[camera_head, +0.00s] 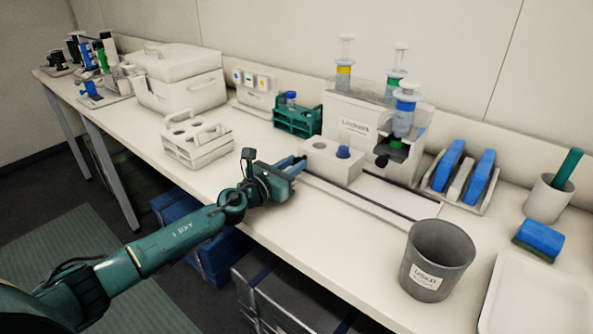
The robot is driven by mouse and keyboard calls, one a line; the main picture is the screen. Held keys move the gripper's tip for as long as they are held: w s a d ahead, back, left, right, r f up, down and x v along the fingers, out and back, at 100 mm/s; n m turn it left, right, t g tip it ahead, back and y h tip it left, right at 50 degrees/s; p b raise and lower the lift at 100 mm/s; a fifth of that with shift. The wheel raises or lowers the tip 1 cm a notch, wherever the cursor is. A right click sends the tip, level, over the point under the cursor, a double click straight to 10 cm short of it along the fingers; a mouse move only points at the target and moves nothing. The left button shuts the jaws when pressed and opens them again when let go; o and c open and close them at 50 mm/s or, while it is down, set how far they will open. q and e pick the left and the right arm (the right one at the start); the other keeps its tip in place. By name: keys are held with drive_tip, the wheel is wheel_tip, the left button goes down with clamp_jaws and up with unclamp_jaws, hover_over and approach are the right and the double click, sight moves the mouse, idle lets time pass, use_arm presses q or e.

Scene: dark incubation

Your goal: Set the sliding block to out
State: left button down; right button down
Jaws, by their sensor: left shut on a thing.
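The sliding block (327,165) is a white block with a hole in its top and a blue piece (343,152) standing in it. It sits at the left end of a pale track on the bench, in front of the labelled syringe stand (355,129). My left gripper (299,164) reaches in from the left and is shut at the block's left side. The fingertips and the exact grip are partly hidden by the gripper's body. My right gripper is not in view.
The track (375,209) runs right toward a grey bin (438,260). A white carrier (197,142) and a green rack (298,119) stand left and behind. A blue-padded rack (463,178), a cup (548,199) and a white tray (535,300) are at right.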

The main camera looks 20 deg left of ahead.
use_arm(q)
drive_tip(key=shift+w+a+r, duration=0.1)
drive_tip(key=shift+a, duration=0.15)
drive_tip(key=c, duration=1.2)
unclamp_jaws()
drive_tip(key=shift+s+a, duration=0.15)
drive_tip(key=shift+s, duration=0.25)
drive_tip(key=b+v, duration=0.1)
drive_tip(key=v, duration=1)
drive_tip(key=shift+s, duration=0.1)
drive_tip(key=shift+s+a, duration=0.15)
drive_tip(key=shift+s, duration=0.35)
